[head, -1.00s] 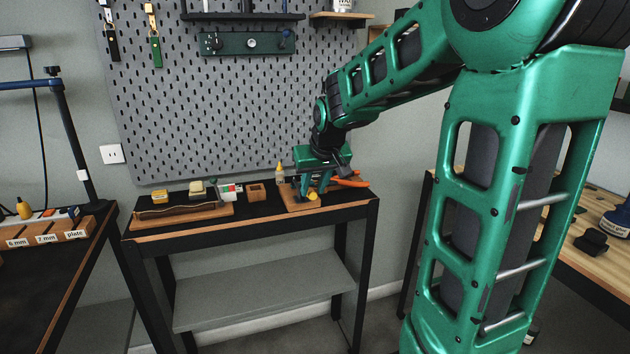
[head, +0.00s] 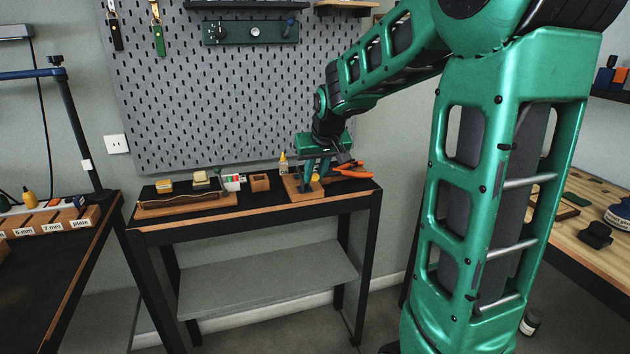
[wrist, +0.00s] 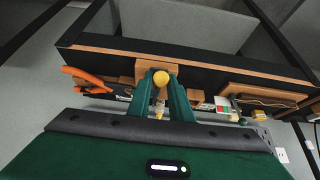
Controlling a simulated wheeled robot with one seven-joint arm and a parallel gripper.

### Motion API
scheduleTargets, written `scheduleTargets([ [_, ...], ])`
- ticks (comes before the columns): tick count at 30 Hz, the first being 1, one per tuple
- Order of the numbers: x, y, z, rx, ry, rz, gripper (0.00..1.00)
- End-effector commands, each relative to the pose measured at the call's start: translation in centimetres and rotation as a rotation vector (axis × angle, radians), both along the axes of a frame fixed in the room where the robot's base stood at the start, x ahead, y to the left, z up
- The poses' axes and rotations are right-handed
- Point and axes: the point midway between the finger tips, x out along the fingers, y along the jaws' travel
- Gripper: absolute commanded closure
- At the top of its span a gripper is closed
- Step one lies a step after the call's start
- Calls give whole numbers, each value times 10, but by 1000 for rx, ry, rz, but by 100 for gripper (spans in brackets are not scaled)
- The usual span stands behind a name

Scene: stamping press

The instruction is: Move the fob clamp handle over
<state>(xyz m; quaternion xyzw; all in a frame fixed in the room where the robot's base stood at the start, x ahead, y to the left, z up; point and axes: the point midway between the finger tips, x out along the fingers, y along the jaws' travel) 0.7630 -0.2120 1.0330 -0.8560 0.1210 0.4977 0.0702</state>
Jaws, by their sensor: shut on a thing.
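The fob clamp has a wooden base (head: 296,192) near the right end of the narrow black bench, and a yellow handle knob (wrist: 161,78). My gripper (wrist: 161,84) points down over the clamp, its two green fingers on either side of the knob, shut on the handle. In the head view my gripper (head: 313,180) stands over the base and its fingers hide most of the clamp. The wooden base also shows behind the fingertips in the wrist view (wrist: 156,66). The rest of the handle below the knob is hidden.
Orange-handled pliers (head: 352,170) lie close to the right of the clamp. A small yellow-tipped bottle (head: 283,163) stands behind it. A wooden box (head: 260,182) and a long wooden tray (head: 186,206) lie to the left. The pegboard (head: 220,100) rises behind the bench.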

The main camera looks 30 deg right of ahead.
Motion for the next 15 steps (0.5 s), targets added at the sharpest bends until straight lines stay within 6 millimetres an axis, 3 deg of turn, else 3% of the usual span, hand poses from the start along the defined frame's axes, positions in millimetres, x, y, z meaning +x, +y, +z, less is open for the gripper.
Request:
scheduleTargets([
  [15, 5, -2, 8, -2, -6, 0, 94],
])
